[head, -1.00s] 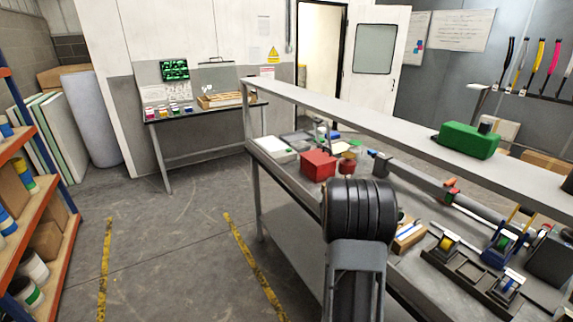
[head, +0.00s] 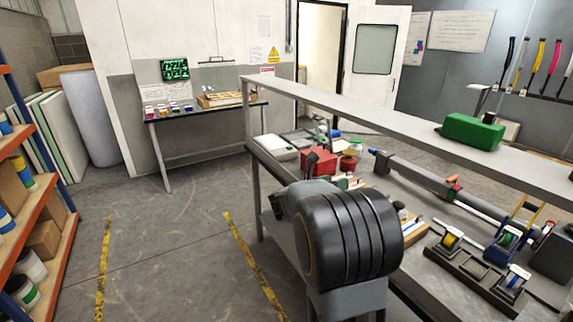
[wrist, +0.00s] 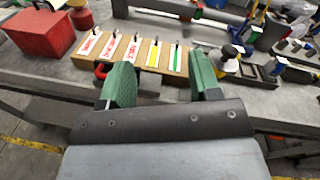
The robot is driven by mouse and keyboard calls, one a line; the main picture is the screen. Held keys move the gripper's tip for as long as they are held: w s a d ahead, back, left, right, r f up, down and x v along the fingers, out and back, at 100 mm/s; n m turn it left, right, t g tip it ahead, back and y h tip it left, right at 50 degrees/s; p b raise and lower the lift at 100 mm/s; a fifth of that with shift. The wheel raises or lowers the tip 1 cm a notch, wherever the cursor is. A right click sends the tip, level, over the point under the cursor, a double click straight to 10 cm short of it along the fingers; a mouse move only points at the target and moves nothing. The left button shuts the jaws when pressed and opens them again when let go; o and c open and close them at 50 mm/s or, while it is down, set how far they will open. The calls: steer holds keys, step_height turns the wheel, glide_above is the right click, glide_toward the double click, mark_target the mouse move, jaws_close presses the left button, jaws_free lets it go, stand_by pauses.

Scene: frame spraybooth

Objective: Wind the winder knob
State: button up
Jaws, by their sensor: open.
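My gripper (wrist: 161,62) shows in the wrist view with two green fingers spread wide and nothing between them. It points across the front edge of the bench, towards a wooden block with several colour-marked tags (wrist: 133,52). A dark round knob on a pale base (wrist: 228,53) stands right of the fingers, apart from them. A similar dark knob shows in the head view (head: 400,208), partly behind my arm. I cannot tell whether it is the winder knob. A blue-framed device with a green spool (head: 510,238) stands at the right of the bench.
The bench (head: 262,160) has a raised shelf (head: 350,110) carrying a green box (head: 472,132). A red box (head: 320,161) and a long grey tube (head: 415,178) lie below. A black rack of spools (head: 465,265) stands in front. Floor left of the bench is clear.

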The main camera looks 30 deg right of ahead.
steer(key=w+a+r+n+t+y+p, duration=0.1)
steer(key=w+a+r+n+t+y, duration=0.1)
steer(key=a+n+t, duration=0.3)
steer(key=w+a+r+n+t+y+p, duration=0.1)
steer(key=w+a+r+n+t+y, duration=0.2)
steer(key=n, duration=0.9)
steer(key=shift+w+a+r+n+t+y, duration=0.35)
steer(key=shift+w+a+t+y, duration=0.8)
steer(key=shift+a+t, duration=0.65)
steer(key=shift+s+a, duration=0.15)
steer(key=shift+s, duration=0.05)
